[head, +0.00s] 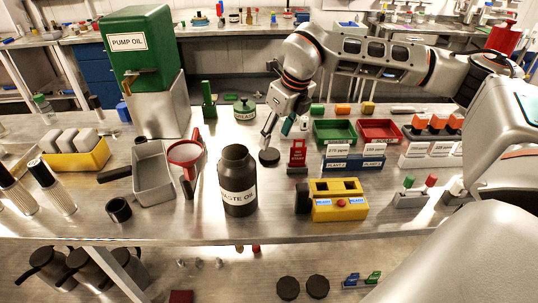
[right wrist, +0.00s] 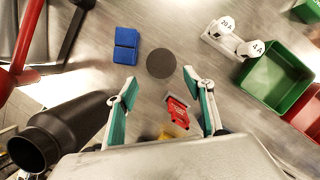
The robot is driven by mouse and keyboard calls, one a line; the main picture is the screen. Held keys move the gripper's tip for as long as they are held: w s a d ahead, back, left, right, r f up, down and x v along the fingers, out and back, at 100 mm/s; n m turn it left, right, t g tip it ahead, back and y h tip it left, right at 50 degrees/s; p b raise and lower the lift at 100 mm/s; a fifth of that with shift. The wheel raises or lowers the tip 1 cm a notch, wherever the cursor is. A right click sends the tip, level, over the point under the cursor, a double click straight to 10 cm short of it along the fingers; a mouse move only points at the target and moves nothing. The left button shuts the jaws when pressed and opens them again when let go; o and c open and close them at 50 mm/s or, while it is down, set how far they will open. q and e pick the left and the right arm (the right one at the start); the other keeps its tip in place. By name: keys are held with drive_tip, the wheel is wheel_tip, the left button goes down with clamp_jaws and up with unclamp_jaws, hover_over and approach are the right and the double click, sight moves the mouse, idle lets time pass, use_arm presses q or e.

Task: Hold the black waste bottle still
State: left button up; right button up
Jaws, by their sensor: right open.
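The black waste bottle (head: 238,182), labelled WASTE OIL, stands upright and uncapped on the steel table in the head view. In the right wrist view the bottle (right wrist: 72,125) lies at the left, outside my fingers, with its open mouth toward the lower left. My right gripper (head: 277,132) is behind and to the right of the bottle, apart from it. It is open, with nothing between its green-padded fingers (right wrist: 160,76). A flat dark disc (head: 269,157) lies on the table below the gripper and also shows in the right wrist view (right wrist: 161,63). My left gripper is not in view.
A red funnel (head: 185,153) and a grey metal tray (head: 153,172) are left of the bottle. A yellow box (head: 338,207) is at its right. A red stand (head: 297,158) is near my right gripper. The table in front of the bottle is narrow and clear.

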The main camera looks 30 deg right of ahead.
sight(270, 153)
drive_tip(key=shift+x, duration=1.05)
drive_tip(key=shift+f, duration=0.15)
drive_tip(key=b+x, duration=0.1)
drive_tip(key=x, duration=0.4)
drive_tip(key=shift+w+d, duration=0.15)
drive_tip(key=shift+d, duration=0.05)
drive_tip(key=c, duration=0.4)
